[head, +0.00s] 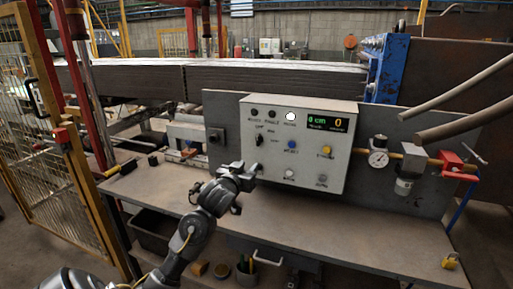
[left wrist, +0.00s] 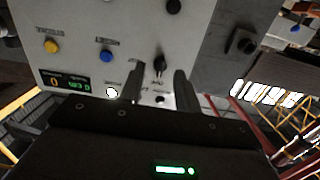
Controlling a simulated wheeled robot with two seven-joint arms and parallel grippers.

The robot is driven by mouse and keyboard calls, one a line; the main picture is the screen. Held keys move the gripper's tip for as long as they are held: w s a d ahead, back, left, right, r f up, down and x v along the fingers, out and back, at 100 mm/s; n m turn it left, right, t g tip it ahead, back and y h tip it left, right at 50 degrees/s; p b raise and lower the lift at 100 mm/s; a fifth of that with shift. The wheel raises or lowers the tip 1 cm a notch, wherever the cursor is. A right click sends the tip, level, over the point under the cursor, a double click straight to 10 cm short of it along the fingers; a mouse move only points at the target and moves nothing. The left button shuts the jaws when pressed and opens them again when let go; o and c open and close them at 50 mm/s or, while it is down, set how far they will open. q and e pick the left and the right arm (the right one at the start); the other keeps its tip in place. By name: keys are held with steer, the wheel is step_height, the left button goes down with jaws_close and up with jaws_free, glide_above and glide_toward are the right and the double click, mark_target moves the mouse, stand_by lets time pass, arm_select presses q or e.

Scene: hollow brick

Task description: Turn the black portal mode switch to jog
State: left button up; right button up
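The black portal mode switch (head: 259,140) is on the left side of the grey control panel (head: 308,165). It also shows in the left wrist view as a black knob (left wrist: 159,64), upside down, with a pale mark on it. The small labels around it are too blurred to read surely. My left gripper (head: 254,169) is in front of the panel, below the switch in the head view. In the left wrist view, its two fingers are apart, with the switch seen between their tips (left wrist: 161,72). I cannot tell whether they touch it. My right gripper is not in view.
The panel also has a blue button (head: 292,144), a yellow button (head: 327,151), a lit white lamp (head: 290,116) and a display (head: 327,122). A pressure gauge (head: 378,159) and red valve (head: 451,162) stand to the right. The bench top (head: 340,225) is mostly clear.

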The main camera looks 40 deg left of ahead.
arm_select(q)
steer(key=t, duration=0.1)
glide_toward(257, 140)
steer(key=v, duration=0.2)
steer(key=p+x, duration=0.1)
steer(key=x, duration=0.8)
steer(key=shift+w+d, duration=0.1)
steer(key=shift+w+a+p, duration=0.2)
steer(key=shift+w+p, duration=0.1)
steer(key=shift+w, duration=0.35)
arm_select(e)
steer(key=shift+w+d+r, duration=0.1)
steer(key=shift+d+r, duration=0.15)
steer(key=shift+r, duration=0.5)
arm_select(q)
steer(key=shift+c, duration=0.3)
